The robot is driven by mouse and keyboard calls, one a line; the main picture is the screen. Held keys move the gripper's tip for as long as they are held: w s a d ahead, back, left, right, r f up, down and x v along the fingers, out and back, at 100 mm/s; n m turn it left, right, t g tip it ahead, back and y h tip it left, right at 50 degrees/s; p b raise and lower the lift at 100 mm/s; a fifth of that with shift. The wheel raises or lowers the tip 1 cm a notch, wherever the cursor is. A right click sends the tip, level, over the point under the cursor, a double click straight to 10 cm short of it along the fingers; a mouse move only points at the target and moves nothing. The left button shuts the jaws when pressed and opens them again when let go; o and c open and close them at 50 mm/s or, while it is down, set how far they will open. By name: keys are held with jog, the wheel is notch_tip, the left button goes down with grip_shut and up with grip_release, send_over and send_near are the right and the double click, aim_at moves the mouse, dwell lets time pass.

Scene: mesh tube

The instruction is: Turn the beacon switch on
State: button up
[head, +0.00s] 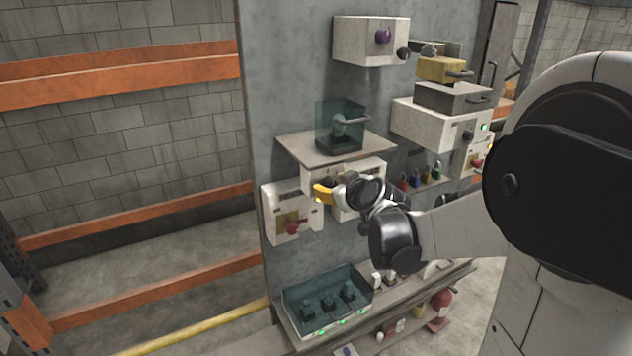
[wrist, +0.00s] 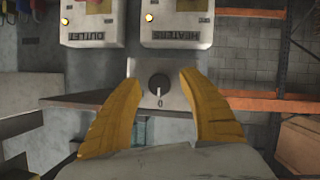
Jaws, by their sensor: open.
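A black rotary knob (wrist: 160,84) sits on a small pale switch box (wrist: 143,70), seen upside down in the wrist view. A light mark on the knob points to a "0"; no beacon label is readable, so I cannot confirm which switch this is. In the head view the box (head: 308,178) hangs under a shelf, partly hidden by my gripper. My gripper (head: 322,193) has yellow fingers. In the wrist view the open gripper (wrist: 160,80) has one fingertip on each side of the knob; contact cannot be told.
The shelf (head: 300,150) above carries a teal transparent box (head: 340,120). Open space is left of the panel.

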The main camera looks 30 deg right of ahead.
grip_shut()
jog(key=shift+m, duration=0.3)
jog(key=m+y+b, duration=0.3)
jog(key=shift+d+f+m, duration=0.15)
jog(key=shift+m, duration=0.15)
jog(key=m+y+b, duration=0.2)
jog(key=m+b, duration=0.1)
jog(key=shift+m+y, duration=0.3)
jog(key=shift+m, duration=0.1)
jog(key=shift+b, duration=0.3)
dwell(0.5)
grip_release()
jog(key=shift+s, duration=0.1)
